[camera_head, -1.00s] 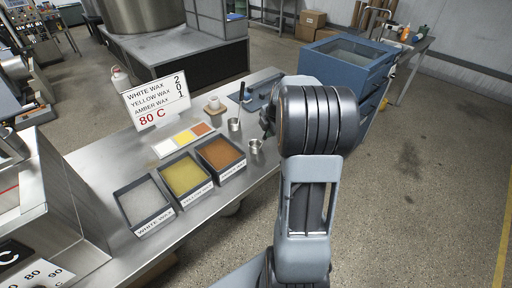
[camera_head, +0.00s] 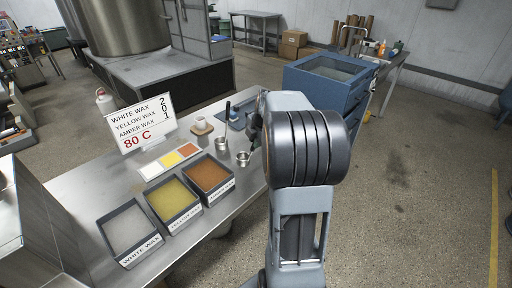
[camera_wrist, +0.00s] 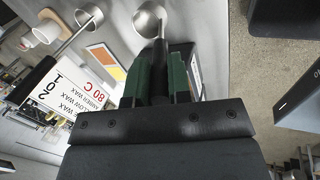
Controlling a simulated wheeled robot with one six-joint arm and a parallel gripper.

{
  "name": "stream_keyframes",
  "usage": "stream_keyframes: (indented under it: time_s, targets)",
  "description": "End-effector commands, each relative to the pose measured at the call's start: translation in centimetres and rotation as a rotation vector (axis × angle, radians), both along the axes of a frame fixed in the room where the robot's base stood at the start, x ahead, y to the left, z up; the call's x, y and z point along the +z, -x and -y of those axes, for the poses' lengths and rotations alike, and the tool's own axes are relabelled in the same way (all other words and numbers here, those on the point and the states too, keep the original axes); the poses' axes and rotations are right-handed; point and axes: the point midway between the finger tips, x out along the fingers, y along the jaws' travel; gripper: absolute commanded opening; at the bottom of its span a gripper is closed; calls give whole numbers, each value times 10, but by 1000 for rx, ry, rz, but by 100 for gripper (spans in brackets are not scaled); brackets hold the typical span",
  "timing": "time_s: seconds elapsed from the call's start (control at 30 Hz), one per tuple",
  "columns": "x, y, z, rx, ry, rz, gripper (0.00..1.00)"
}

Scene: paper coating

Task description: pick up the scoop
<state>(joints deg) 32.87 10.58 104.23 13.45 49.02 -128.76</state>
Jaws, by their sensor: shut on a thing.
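The scoop, a round metal bowl (camera_wrist: 150,18) on a thin rod, is held in my gripper (camera_wrist: 165,62). The green fingers are shut around its handle in the wrist view, and the bowl extends past the fingertips. In the head view a metal cup (camera_head: 243,158) shows beside my arm and appears to be the scoop's bowl. My arm hides most of the gripper there. I cannot tell whether the bowl touches the table.
A second metal cup (camera_head: 221,144) with a dark upright handle stands nearby; it also shows in the wrist view (camera_wrist: 88,16). White (camera_head: 128,230), yellow (camera_head: 172,200) and amber (camera_head: 208,176) wax trays, a sign (camera_head: 141,123) and a white cup (camera_head: 201,124) are on the metal table. A blue cabinet (camera_head: 335,90) stands behind.

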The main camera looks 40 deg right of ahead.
Motion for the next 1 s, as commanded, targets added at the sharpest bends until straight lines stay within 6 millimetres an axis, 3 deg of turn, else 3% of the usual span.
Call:
stream_keyframes:
  time_s: [0.23,0.6,1.0]
  targets:
    - [52,39,-21,-1,5,7,0]
    - [79,98,-54,-1,3,3,0]
    - [89,116,-63,0,1,1,0]
